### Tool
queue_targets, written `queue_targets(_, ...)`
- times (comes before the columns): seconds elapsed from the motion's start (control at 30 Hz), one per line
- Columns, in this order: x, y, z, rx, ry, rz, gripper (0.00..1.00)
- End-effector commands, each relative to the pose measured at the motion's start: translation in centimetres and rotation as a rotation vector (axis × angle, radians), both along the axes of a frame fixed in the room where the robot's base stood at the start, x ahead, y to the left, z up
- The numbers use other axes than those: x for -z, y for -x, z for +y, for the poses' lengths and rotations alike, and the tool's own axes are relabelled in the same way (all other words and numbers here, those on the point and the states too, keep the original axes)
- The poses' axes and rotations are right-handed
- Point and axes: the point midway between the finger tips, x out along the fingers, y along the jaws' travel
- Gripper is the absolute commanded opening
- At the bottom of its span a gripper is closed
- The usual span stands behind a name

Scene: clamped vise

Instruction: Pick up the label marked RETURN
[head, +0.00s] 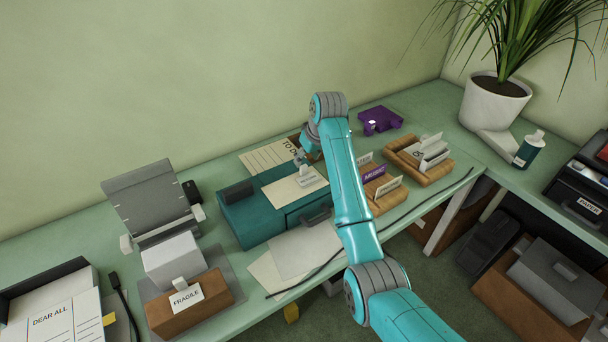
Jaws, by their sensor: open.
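A small pale label (310,182) with tiny print, which seems to read RETURN, lies on a cream sheet (284,194) on top of the teal box (249,216). A small light grey piece (303,171) stands up from it. My gripper (301,160) is just above and behind the label, pointing down, open, and seemingly apart from it. My teal arm passes in front on the right and hides part of the gripper and the box's right end.
A TO DO sheet (262,158) lies behind the teal box. Wooden card holders (419,165) and a purple item (380,119) stand to the right. A FRAGILE box (189,304) stands front left. A thin dark cable (410,209) runs along the front edge.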

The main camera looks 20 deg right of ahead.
Motion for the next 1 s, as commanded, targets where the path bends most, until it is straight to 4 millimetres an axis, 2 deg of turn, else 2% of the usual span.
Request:
queue_targets(0.17,1.2,-0.2,0.3,0.000,0.000,0.001,0.54)
queue_targets(0.3,3.2,-0.4,0.7,0.000,0.001,0.002,0.54)
queue_targets(0.5,5.0,-1.2,1.0,0.001,0.001,0.000,0.54)
queue_targets(0.77,5.3,-1.3,1.0,0.000,0.001,-0.001,0.54)
queue_targets(0.87,5.3,-1.3,1.0,0.000,0.001,-0.001,0.34)
queue_targets(0.97,5.2,-1.3,1.0,0.000,0.001,-0.001,0.09)
queue_targets(1.0,5.2,-1.3,1.0,0.000,0.001,-0.001,0.06)
